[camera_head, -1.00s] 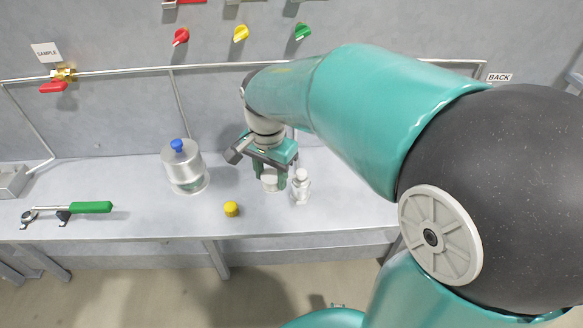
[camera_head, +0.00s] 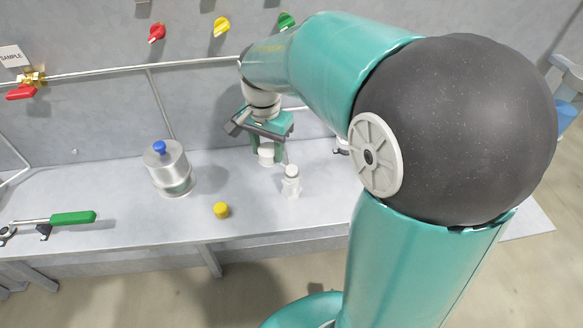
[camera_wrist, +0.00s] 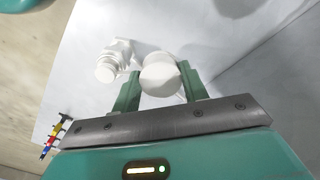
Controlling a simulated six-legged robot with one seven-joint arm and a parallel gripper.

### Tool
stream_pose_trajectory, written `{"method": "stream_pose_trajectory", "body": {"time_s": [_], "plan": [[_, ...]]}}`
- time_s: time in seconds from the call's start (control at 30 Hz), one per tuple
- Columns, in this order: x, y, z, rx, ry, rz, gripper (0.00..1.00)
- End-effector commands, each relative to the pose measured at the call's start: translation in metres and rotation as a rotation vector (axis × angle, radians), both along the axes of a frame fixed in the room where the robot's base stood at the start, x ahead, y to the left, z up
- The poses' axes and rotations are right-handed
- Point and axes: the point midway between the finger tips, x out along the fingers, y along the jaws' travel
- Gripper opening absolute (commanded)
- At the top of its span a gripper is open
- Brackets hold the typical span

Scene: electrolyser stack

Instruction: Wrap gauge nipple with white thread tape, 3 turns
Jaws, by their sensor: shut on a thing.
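My gripper (camera_head: 267,146) is above the middle of the bench, fingers pointing down, shut on a white round piece (camera_head: 267,157). In the wrist view the white round piece (camera_wrist: 160,77) sits between the two green fingers; I cannot tell for sure whether it is the thread tape. A white stepped upright piece (camera_head: 291,181) stands on the bench just right of and nearer than my gripper. In the wrist view this white upright piece (camera_wrist: 112,62) shows left of the fingers, apart from them. I cannot make out a gauge nipple or any tape wrapped on it.
A metal canister with a blue knob (camera_head: 169,170) stands left of my gripper. A small yellow piece (camera_head: 221,210) lies near the front edge of the bench (camera_head: 120,230). A green-handled tool (camera_head: 72,218) lies at the far left. The wall with coloured valve handles rises behind.

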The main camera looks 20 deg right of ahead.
Motion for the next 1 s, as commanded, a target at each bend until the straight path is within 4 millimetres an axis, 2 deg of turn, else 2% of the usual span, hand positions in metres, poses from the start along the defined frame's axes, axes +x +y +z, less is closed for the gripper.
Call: {"method": "stream_pose_trajectory", "body": {"time_s": [0.27, 1.0], "plan": [[0.001, 0.002, 0.004, 0.0, -0.001, 0.0, 0.27], [0.002, 0.001, 0.057, 0.0, -0.003, 0.0, 0.27]]}}
